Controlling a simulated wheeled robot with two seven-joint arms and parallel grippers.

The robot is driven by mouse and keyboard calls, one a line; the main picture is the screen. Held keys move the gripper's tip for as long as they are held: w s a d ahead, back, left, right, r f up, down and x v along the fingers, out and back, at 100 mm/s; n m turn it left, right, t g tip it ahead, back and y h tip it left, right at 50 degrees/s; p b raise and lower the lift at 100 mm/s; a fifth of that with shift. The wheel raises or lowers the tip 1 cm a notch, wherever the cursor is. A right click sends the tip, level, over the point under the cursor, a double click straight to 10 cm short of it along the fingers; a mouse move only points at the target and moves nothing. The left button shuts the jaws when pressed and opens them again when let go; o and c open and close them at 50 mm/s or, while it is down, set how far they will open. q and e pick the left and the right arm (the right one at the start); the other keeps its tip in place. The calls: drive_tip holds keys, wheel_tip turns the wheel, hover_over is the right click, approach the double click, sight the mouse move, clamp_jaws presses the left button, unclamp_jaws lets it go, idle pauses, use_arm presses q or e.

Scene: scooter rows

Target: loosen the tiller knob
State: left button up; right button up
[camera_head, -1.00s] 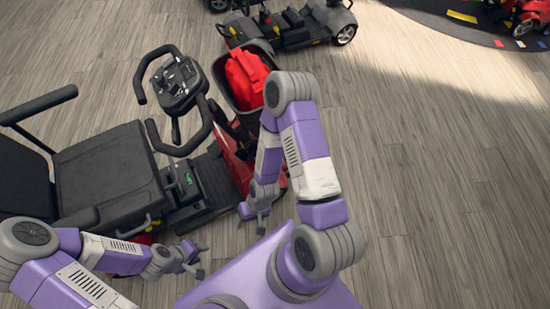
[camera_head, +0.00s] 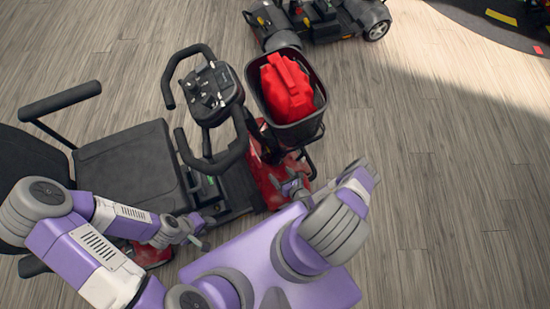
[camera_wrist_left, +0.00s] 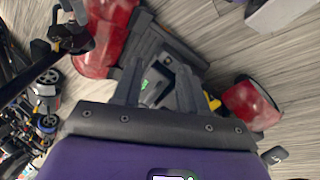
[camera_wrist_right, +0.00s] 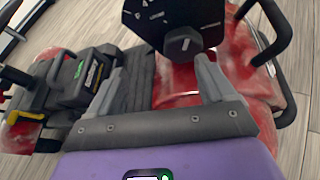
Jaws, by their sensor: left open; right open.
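The red scooter's tiller console (camera_head: 212,92), with black looped handlebars, stands left of centre in the head view. In the right wrist view a dark round knob (camera_wrist_right: 183,42) sits at the lower edge of a black panel, probably the tiller knob. It is beyond my right gripper's fingertips, nearer the right finger and apart from it. My right gripper (camera_wrist_right: 160,66) is open and empty; in the head view it is low beside the scooter's red front body. My left gripper (camera_wrist_left: 158,68) is open and empty, near the scooter's floor deck (camera_wrist_left: 165,45). The knob cannot be made out in the head view.
A black basket (camera_head: 302,131) holding a red bag-like object (camera_head: 286,88) is at the scooter's front, above my right gripper. The black seat (camera_head: 133,168) and armrest (camera_head: 60,100) lie left. Another scooter (camera_head: 330,20) stands behind. The floor at right is clear.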

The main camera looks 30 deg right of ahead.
sight(279, 164)
drive_tip(key=shift+w+d+f+m+h, duration=0.1)
drive_tip(key=shift+d+f+m+h, duration=0.2)
drive_tip(key=shift+d+h, duration=0.25)
drive_tip(key=shift+d+f+m+h, duration=0.3)
drive_tip(key=shift+d+h, duration=0.05)
drive_tip(key=shift+d, duration=0.25)
drive_tip(key=b+x, duration=0.3)
drive_tip(key=x, duration=0.3)
drive_tip(key=shift+f, duration=0.1)
drive_tip(key=shift+w, duration=0.35)
drive_tip(key=shift+c, duration=0.3)
drive_tip(key=c, duration=1)
